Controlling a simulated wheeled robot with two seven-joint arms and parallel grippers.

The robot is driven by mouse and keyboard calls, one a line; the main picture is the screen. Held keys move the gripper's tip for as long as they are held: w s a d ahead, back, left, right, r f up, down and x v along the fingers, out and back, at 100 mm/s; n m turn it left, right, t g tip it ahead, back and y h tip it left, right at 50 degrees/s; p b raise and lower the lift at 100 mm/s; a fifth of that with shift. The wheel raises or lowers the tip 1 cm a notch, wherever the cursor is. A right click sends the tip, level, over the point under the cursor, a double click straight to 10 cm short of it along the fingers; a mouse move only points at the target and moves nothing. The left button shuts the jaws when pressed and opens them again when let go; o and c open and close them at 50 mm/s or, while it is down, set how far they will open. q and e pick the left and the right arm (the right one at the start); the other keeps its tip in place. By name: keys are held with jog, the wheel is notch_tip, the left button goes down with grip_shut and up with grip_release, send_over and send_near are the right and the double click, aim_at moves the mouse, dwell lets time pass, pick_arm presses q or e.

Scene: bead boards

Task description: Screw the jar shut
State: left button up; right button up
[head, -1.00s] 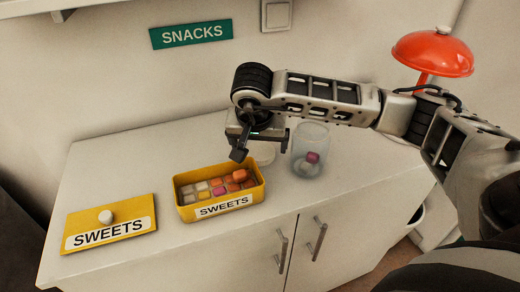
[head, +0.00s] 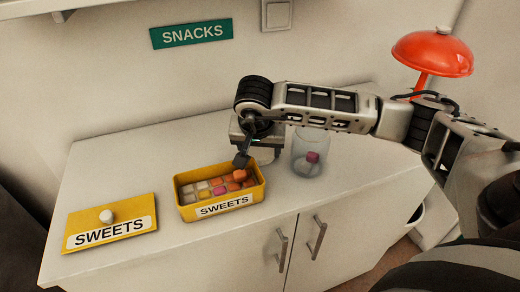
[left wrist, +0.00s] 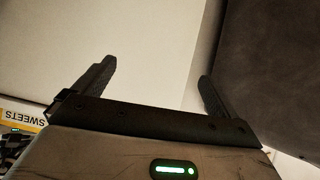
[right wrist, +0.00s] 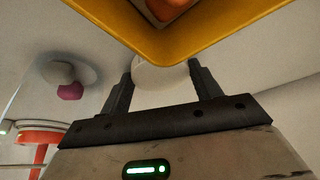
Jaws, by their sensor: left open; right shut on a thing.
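The clear glass jar (head: 300,160) stands open and upright on the cabinet top, right of the yellow tin, with a pink and a white sweet in its bottom. It also shows in the right wrist view (right wrist: 60,72). The white round lid (head: 265,154) is behind the tin, partly hidden by my right gripper (head: 258,158). In the right wrist view the lid (right wrist: 160,76) sits between the two fingers, which are shut on it. My left gripper (left wrist: 155,82) is open and empty in its wrist view, away from the jar, and outside the head view.
The yellow SWEETS tin (head: 225,207), filled with several sweets, stands just in front of my right gripper. Its yellow lid (head: 110,215) with a white knob lies at the left. A red dome-topped object (head: 432,55) stands at the back right. The cabinet top (head: 345,205) around the jar is clear.

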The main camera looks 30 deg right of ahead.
aim_at(260, 155)
jog(key=v, duration=0.2)
jog(key=b+v, duration=0.1)
jog(key=v, duration=0.1)
jog(key=shift+w+d+r, duration=0.2)
jog(key=shift+w+d, duration=0.05)
jog(key=shift+d, duration=0.15)
jog(key=s+a+r, duration=0.3)
jog(key=s+r, duration=0.6)
jog(key=s, duration=0.4)
jog(key=shift+a, duration=0.15)
